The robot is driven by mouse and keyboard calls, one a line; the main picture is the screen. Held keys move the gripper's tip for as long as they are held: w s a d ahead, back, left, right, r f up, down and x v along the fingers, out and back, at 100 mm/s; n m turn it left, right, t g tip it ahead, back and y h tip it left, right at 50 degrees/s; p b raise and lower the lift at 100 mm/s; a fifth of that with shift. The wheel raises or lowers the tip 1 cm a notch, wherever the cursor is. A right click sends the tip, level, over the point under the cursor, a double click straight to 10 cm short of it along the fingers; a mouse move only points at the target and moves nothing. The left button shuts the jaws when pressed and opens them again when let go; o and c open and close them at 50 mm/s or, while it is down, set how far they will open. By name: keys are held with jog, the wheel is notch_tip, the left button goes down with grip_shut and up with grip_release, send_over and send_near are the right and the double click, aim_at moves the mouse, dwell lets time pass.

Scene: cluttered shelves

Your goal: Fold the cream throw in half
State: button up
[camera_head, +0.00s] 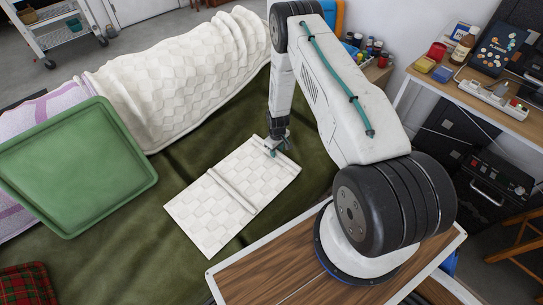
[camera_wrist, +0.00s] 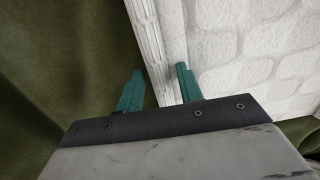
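The cream throw (camera_head: 226,200) is a small checked rectangle lying nearly flat on the dark green bed cover, with a narrow raised ridge across its middle. My gripper (camera_head: 276,147) is at its far end, pointing down. In the wrist view my gripper (camera_wrist: 160,70) has its two teal fingers apart. The left fingertip is over the green cover, and the right one is over the throw (camera_wrist: 255,50). A pale raised strip at the throw's border runs between the fingers. Whether the fingertips touch the cloth I cannot tell.
A larger cream checked blanket (camera_head: 180,70) lies bunched along the bed's far side. A green tray (camera_head: 75,168) lies at the left, with a red plaid cloth (camera_head: 27,285) below. A cluttered desk (camera_head: 505,115) stands at the right. Green cover (camera_head: 125,255) is bare left of the throw.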

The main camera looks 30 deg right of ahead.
jog(key=c, duration=0.6)
jog(key=r, duration=0.3)
jog(key=a+r, duration=0.1)
jog(key=r, duration=0.2)
jog(key=a+r, duration=0.1)
jog(key=r, duration=0.3)
jog(key=shift+s+r, duration=0.1)
jog(key=shift+s, duration=0.15)
jog(key=a+r, duration=0.1)
jog(key=r, duration=0.2)
jog(key=s+a+r, duration=0.1)
jog(key=a+r, duration=0.3)
jog(key=r, duration=0.1)
jog(key=shift+s+a+r, duration=0.15)
jog(key=shift+s+r, duration=0.1)
jog(key=shift+r, duration=0.05)
